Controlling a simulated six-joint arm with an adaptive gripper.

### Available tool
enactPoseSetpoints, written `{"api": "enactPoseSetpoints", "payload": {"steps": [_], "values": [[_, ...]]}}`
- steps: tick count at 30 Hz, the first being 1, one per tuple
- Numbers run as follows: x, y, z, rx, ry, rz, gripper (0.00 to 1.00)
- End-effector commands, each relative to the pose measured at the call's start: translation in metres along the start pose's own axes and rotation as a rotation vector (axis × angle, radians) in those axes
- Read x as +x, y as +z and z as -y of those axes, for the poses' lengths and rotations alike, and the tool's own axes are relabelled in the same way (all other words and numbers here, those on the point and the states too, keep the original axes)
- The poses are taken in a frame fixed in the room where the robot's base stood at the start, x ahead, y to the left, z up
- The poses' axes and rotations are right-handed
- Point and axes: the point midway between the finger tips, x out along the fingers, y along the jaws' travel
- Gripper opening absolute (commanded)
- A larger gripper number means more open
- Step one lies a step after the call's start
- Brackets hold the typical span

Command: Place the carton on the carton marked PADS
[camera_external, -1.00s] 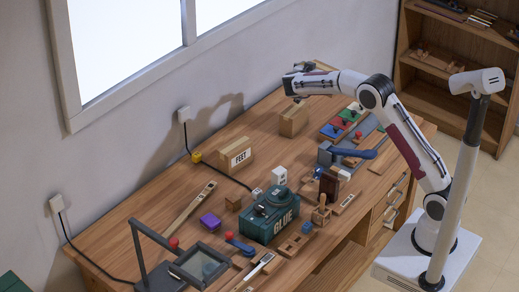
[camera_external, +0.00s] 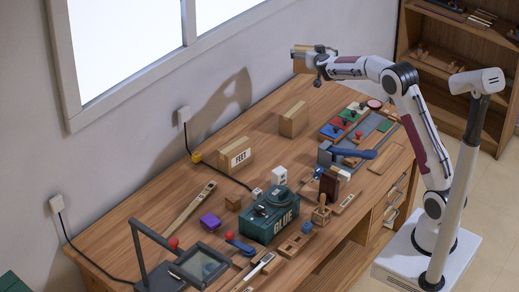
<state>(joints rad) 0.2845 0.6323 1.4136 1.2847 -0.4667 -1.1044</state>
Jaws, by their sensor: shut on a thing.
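My gripper (camera_external: 318,62) is raised above the far end of the workbench, shut on a tan carton (camera_external: 302,66). The held carton is partly hidden by the gripper, and no word on it can be read. A plain tan carton (camera_external: 292,119) stands on the bench below, apart from the held one; no marking shows on its visible sides. Another tan carton (camera_external: 236,156), marked FEET, stands to the left. The word PADS is not readable on any carton in this view.
A green GLUE box (camera_external: 268,216), a blue-handled tool (camera_external: 352,154) and a tray with coloured blocks (camera_external: 345,122) stand on the bench (camera_external: 195,165). A cable runs past the FEET carton. There is bare wood around the plain carton.

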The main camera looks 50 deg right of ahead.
Motion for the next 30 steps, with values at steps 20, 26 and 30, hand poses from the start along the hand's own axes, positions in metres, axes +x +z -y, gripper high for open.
{"api": "enactPoseSetpoints", "payload": {"steps": [20,26,30], "values": [[-0.004,0.042,0.043,-0.057,-0.185,-0.002,0.51],[-0.005,0.052,0.051,-0.067,-0.217,-0.002,0.51],[-0.006,0.058,0.055,-0.07,-0.229,-0.002,0.51]]}}
